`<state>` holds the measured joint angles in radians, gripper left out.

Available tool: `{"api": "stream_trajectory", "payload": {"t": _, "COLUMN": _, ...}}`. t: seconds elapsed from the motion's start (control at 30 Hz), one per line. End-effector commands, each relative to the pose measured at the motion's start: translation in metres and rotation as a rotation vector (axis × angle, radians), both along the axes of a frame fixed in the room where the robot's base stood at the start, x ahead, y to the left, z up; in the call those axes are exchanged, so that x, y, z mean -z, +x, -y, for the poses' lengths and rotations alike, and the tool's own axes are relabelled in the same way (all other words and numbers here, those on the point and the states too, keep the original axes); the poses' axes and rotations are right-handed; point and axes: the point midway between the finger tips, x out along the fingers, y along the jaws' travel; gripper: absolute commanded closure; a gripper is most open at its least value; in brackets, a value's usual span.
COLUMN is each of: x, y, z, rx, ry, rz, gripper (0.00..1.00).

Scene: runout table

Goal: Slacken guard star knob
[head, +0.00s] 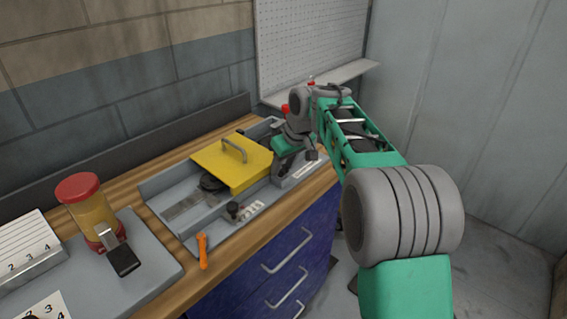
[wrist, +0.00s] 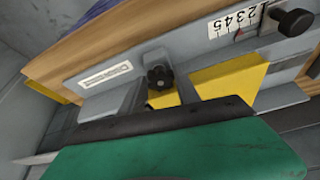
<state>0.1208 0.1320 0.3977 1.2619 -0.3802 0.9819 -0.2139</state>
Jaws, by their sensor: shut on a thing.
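The black star knob (wrist: 158,76) shows in the wrist view beside a pale label, at the edge of the yellow guard (head: 228,163). My gripper (wrist: 162,92) is shut on the star knob, its green body and black edge filling the lower part of the wrist view. The guard also shows as yellow patches (wrist: 230,80) there. The guard sits lowered over the grey machine bed (head: 165,187) and has a grey handle on top.
A numbered scale (wrist: 236,24) and a round black knob (wrist: 295,20) lie along the bed's front. An orange tool (head: 202,250) lies at the bench edge. A red-lidded jar (head: 82,205) and a black-and-silver item (head: 122,259) stand left. A pegboard (head: 310,45) is behind.

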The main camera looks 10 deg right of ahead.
Motion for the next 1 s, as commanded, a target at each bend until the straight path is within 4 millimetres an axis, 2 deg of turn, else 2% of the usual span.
{"api": "stream_trajectory", "payload": {"t": 0.6, "x": -0.0051, "y": 0.0046, "z": 0.0049, "rx": -0.445, "ry": 0.001, "rz": 0.002, "gripper": 1.0}}
{"api": "stream_trajectory", "payload": {"t": 1.0, "x": -0.0025, "y": 0.0064, "z": 0.0051, "rx": -0.588, "ry": 0.0, "rz": 0.006, "gripper": 1.0}}
